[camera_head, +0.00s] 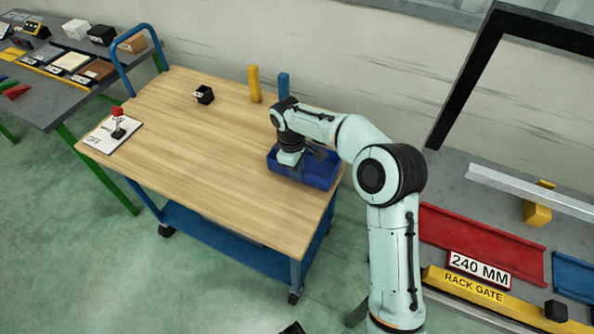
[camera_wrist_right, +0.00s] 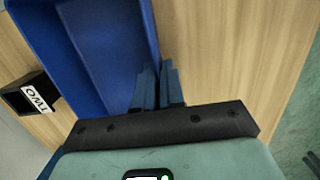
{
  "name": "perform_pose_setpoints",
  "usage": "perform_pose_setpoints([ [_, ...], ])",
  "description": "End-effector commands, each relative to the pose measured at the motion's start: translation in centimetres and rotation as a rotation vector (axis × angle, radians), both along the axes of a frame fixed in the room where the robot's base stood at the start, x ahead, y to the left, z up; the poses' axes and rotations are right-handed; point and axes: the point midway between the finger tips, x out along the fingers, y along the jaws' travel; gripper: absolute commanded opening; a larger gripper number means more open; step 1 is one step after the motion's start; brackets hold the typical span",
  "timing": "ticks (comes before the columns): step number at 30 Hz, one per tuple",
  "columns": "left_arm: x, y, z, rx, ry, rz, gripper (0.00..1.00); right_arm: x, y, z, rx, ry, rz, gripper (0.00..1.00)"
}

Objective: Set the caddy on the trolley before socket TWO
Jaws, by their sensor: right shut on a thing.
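The blue caddy (camera_head: 318,176), an open box, is at the right end of the wooden trolley top (camera_head: 190,150). I cannot tell whether it rests on the wood or hangs just above it. My right gripper (camera_head: 291,160) points down at the caddy's near left side. In the right wrist view its fingers (camera_wrist_right: 158,88) are shut on the side wall of the caddy (camera_wrist_right: 105,45). A black block labelled TWO (camera_wrist_right: 30,95) sits beside the caddy's opposite side in that view; the arm seems to hide it in the head view.
A small black block (camera_head: 204,94), a yellow post (camera_head: 254,84) and a blue post (camera_head: 284,86) stand along the trolley's back. A red-knobbed lever (camera_head: 118,122) stands front left. A rack with a red tray (camera_head: 480,240) is at right. The trolley's middle is clear.

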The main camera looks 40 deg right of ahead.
Motion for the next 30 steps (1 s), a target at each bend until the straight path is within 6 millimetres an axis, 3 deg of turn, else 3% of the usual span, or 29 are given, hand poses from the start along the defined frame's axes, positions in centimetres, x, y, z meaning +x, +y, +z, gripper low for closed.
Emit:
perform_pose_setpoints([
  [11,0.0,0.0,-0.1,0.0,0.0,0.0,0.43,0.1,0.0,-0.5,-0.001,-0.003,0.001,0.0],
  [12,0.0,0.0,-0.1,0.0,0.0,0.0,0.43,0.0,0.0,-0.6,0.0,-0.002,0.001,0.15],
  [14,0.0,0.0,-0.1,0.0,0.0,0.0,0.43,0.0,0.0,-0.5,0.0,-0.002,0.001,0.34],
  [24,0.0,0.0,0.0,0.0,0.0,0.0,0.43,0.1,0.0,-0.2,-0.001,-0.003,0.001,0.34],
  [30,0.1,0.0,0.5,0.0,-0.002,0.0,0.43,0.4,0.2,2.6,-0.002,-0.007,0.002,0.34],
])
